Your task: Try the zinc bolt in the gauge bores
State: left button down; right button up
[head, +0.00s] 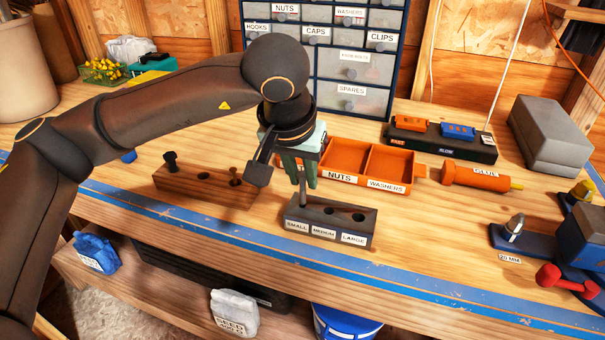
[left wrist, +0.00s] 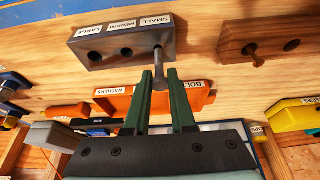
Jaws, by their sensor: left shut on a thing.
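The grey gauge block (head: 330,238) stands on the bench, with bores labelled SMALL, MEDIUM and LARGE. It also shows in the left wrist view (left wrist: 112,62), where the medium and large bores look empty. My left gripper (head: 303,178) is above the block's SMALL end, its green fingers shut on the zinc bolt (head: 303,192). In the left wrist view the bolt (left wrist: 158,70) shows between the fingertips (left wrist: 161,82), its shank reaching toward the small bore. I cannot tell whether its tip is inside the bore. My right gripper is not in view.
An orange glue tube (head: 475,176) and a blue vise (head: 580,235) are to the right. Bench is clear just right of the block.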

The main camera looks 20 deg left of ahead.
pick_arm(q)
jog(key=shift+f+b, duration=0.4)
jog(key=shift+r, duration=0.15)
jog(key=shift+r, duration=0.3)
jog(key=shift+f, duration=0.4)
dwell(0.8)
jog(key=shift+r, duration=0.15)
jog(key=shift+r, duration=0.25)
dwell(0.6)
